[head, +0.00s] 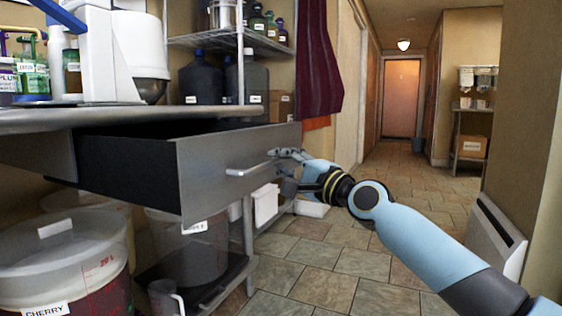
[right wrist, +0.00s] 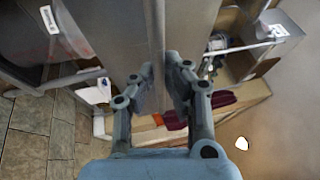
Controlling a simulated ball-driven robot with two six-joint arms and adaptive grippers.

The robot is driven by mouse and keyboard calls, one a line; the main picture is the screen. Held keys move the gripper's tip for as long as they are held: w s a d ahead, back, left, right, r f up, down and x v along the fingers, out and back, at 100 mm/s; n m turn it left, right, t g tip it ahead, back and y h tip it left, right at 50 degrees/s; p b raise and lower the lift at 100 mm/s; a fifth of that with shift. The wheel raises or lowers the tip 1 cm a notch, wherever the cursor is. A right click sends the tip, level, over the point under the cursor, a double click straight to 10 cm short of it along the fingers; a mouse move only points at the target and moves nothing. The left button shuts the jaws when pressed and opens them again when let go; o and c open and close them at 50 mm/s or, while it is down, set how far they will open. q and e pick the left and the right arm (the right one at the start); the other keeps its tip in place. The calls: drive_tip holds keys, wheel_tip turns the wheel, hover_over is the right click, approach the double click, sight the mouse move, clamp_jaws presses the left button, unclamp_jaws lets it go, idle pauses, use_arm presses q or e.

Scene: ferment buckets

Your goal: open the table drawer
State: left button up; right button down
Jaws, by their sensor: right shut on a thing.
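The table drawer (head: 185,172) is pulled out from under the metal table (head: 110,119), with a grey front and dark side showing. Its handle (head: 245,171) is a pale bar on the front. My right gripper (head: 283,165) is at the right end of this handle, shut on it. In the right wrist view my right gripper (right wrist: 160,85) has its two fingers on either side of the handle (right wrist: 157,35), which runs lengthwise between them over the grey drawer front (right wrist: 115,30). The drawer's inside is mostly hidden. My left gripper is not in view.
A lidded cherry bucket (head: 65,260) and another clear bucket (head: 190,250) stand below the drawer. A wire shelf (head: 225,38) with dark jugs (head: 200,85) stands behind. The tiled floor (head: 330,262) in front is clear. A white heater (head: 497,240) is on the right wall.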

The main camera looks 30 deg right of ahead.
drive_tip(key=shift+f, duration=0.25)
drive_tip(key=c, duration=1.5)
unclamp_jaws()
drive_tip(key=shift+o, duration=0.6)
drive_tip(key=shift+r, duration=0.15)
drive_tip(key=v, duration=0.7)
drive_tip(key=shift+s, duration=0.25)
